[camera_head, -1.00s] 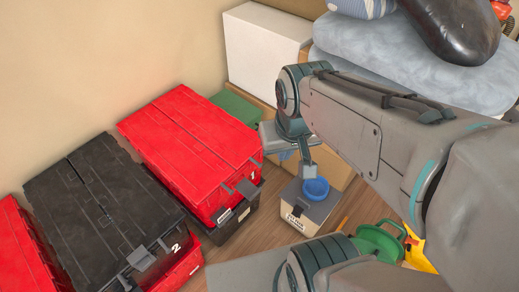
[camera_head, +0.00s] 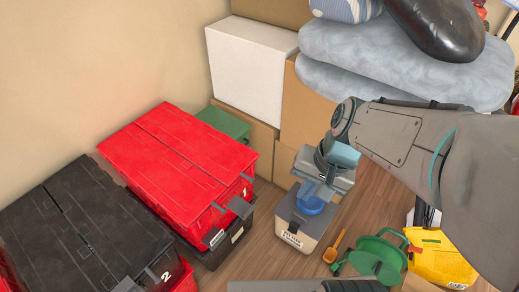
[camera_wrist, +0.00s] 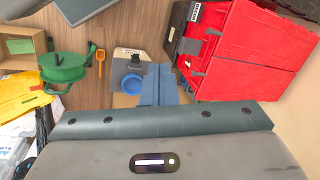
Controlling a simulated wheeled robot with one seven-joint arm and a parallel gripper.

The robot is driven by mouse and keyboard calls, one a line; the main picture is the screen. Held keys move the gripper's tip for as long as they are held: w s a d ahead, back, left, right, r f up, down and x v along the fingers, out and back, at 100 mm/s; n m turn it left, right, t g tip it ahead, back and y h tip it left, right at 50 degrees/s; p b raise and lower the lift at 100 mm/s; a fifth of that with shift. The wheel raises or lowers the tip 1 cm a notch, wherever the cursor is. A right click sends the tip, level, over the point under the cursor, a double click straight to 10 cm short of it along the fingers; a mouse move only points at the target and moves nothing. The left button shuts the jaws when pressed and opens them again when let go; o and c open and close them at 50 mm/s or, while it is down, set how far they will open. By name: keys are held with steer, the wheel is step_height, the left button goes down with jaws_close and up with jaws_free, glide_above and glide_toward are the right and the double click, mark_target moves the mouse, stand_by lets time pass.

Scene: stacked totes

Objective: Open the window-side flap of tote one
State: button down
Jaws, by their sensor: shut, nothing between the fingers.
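Tote one is the red tote (camera_head: 185,150) marked 1, on top of a dark tote at the left of the head view. Its two lid flaps lie closed, meeting along a seam, with grey latch tabs at the near end. In the wrist view the red tote (camera_wrist: 255,50) is at the upper right. No window shows, so I cannot tell which flap is window-side. My gripper (camera_head: 318,188) is right of the tote, apart from it, above a small box. Its blue-grey fingers (camera_wrist: 158,85) are together and empty.
A black-lidded tote marked 2 (camera_head: 75,225) stands at the near left. A small box (camera_head: 303,222) with a blue bowl (camera_head: 308,205) is under my gripper. A white box (camera_head: 250,70) and cushions (camera_head: 400,60) are behind. A green reel (camera_head: 370,255) lies right. Some wood floor is bare.

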steer(key=w+a+f+m+g+y+b, duration=0.1)
steer(key=w+a+f+m+y+b, duration=0.1)
steer(key=a+f+m+b, duration=0.3)
steer(key=w+f+m+y+b, duration=0.1)
steer(key=f+y+b, duration=0.15)
steer(key=f, duration=0.45)
steer(key=w+f+m+t+y+b, duration=0.2)
steer(key=w+f+m+t+b, duration=0.2)
steer(key=w+f+m+b, duration=0.6)
steer(key=w+f+m+t+y+b, duration=0.3)
steer(key=w+f+m+t+b, duration=0.25)
steer(key=f, duration=0.65)
steer(key=w+a+f+m+g+b, duration=0.1)
steer(key=w+a+f+m+b, duration=0.1)
steer(key=w+a+f+b, duration=0.3)
step_height(320, 180, up, 6)
steer(key=a+p, duration=0.1)
steer(key=shift+w, duration=0.2)
steer(key=shift+a+r+h, duration=0.1)
steer(key=shift+r+h, duration=0.05)
steer(key=shift+h, duration=0.1)
